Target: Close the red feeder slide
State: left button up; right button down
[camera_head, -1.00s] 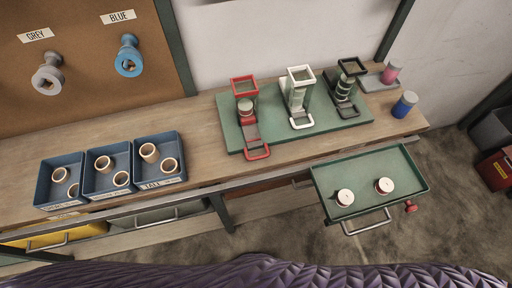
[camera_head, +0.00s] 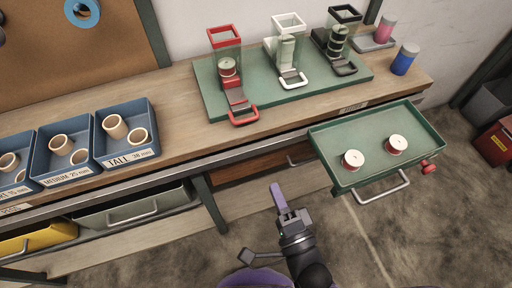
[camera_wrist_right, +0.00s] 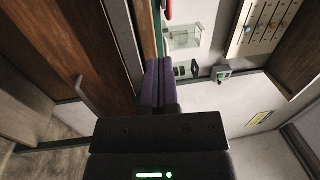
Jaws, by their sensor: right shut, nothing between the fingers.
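The red feeder (camera_head: 224,40) stands at the left of the green base plate (camera_head: 208,98). Its slide (camera_head: 238,98) sticks out at the front, with a red loop handle (camera_head: 243,117) past the plate's front edge. A pale roll (camera_head: 227,67) shows inside the feeder. My right gripper (camera_head: 279,197) is in front of the bench, below and to the right of that handle, apart from it. Its purple fingers are shut and empty, and they show in the right wrist view (camera_wrist_right: 160,87). My left gripper is not in view.
White feeder (camera_head: 289,40) and black feeder (camera_head: 337,35) stand on the same plate. A green drawer (camera_head: 356,128) with two rolls sticks out at right. Blue trays (camera_head: 126,130) with rings sit at left. Pink and blue (camera_head: 404,60) cylinders stand at the back right.

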jog(key=shift+m+t, duration=0.3)
jog(key=b+x, duration=0.1)
jog(key=x, duration=0.6)
jog(key=b+x, duration=0.2)
jog(key=x, duration=0.5)
jog(key=shift+d+r, duration=0.1)
jog(key=shift+r, duration=0.15)
jog(key=shift+w, duration=0.15)
jog(key=shift+r, duration=0.1)
